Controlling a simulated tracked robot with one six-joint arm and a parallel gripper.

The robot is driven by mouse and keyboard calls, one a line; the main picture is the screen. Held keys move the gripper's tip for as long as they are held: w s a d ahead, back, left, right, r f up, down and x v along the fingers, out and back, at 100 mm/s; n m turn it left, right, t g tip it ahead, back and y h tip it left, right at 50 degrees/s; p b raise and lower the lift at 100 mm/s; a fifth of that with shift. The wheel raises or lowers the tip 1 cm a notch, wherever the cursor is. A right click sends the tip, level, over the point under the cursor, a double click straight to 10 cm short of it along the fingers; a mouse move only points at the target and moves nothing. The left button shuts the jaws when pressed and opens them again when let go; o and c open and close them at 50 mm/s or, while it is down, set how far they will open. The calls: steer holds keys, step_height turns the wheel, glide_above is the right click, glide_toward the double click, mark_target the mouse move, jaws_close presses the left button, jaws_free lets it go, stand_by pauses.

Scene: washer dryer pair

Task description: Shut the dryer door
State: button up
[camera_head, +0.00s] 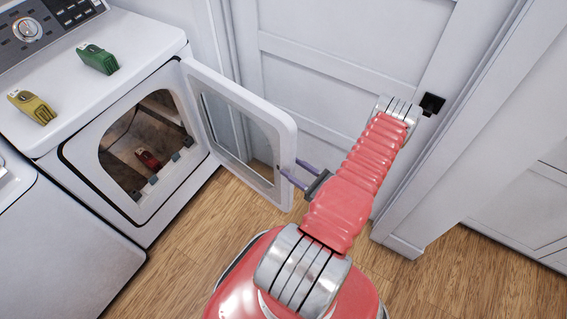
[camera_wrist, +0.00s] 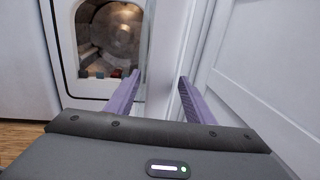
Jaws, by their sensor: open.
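The white dryer (camera_head: 125,215) stands at the left with its drum opening showing. Its door (camera_head: 285,128), a white frame around a glass pane, stands swung open to the right. My gripper (camera_head: 291,174) is at the door's free edge, with its purple fingers reaching toward it. In the wrist view the gripper (camera_wrist: 160,92) is open, and the door's edge (camera_wrist: 166,60) shows upright between and beyond the fingers. I cannot tell whether a finger touches the door. The dryer opening (camera_wrist: 108,45) shows left of the fingers.
A red item (camera_head: 148,160) lies inside the drum. A second white appliance (camera_head: 60,245) stands at the left. A white panelled door (camera_head: 335,60) is close behind. Wood floor (camera_head: 180,260) is clear in front.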

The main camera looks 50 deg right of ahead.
mark_target(283, 163)
steer(key=shift+w+d, duration=0.1)
steer(key=shift+w, duration=2.2)
steer(key=shift+c, duration=0.2)
jaws_close()
steer(key=shift+a, duration=0.3)
steer(key=shift+d, duration=0.15)
